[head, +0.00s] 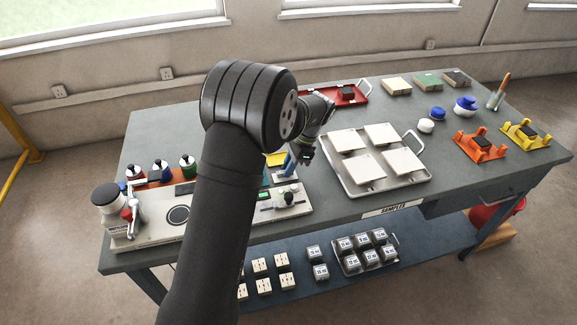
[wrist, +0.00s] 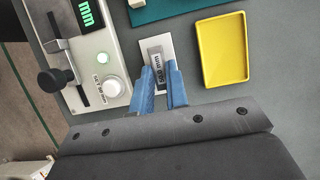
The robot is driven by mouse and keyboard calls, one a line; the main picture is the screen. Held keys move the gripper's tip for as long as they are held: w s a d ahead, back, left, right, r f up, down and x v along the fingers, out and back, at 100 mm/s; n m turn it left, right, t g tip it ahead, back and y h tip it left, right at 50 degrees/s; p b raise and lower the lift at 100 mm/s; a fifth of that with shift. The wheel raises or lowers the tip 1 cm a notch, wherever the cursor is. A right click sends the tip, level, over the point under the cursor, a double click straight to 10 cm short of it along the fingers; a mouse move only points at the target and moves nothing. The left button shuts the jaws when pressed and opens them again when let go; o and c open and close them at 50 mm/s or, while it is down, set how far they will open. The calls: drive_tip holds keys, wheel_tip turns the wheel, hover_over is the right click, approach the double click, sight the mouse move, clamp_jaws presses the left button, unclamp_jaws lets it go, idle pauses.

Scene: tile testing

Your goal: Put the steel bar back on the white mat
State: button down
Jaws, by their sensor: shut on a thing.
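The steel bar (wrist: 155,54) is a small grey block with a printed label in mm, seen in the wrist view between the blue fingertips of my gripper (wrist: 160,75). My gripper is shut on it. The white mat (wrist: 147,44) shows around the bar's far end and sides, so the bar is over or on it; I cannot tell whether they touch. The near part of the mat is hidden by the fingers. In the head view my gripper (head: 289,163) points down at the mat (head: 284,178); the bar cannot be made out there.
A gauge with a green display (wrist: 88,14) and a black knob stands close to the left of the fingers. A yellow tray (wrist: 223,50) lies close to their right. A teal mat (wrist: 175,8) is beyond. A metal tray (head: 348,178) of white tiles stands right of my arm.

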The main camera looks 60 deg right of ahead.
drive_tip(key=shift+f, duration=0.3)
idle(0.5)
drive_tip(key=c, duration=0.9)
unclamp_jaws()
drive_tip(key=shift+c, duration=0.2)
drive_tip(key=shift+r, duration=0.1)
drive_tip(key=shift+r, duration=2.9)
drive_tip(key=shift+f, duration=3)
drive_tip(key=shift+r, duration=0.15)
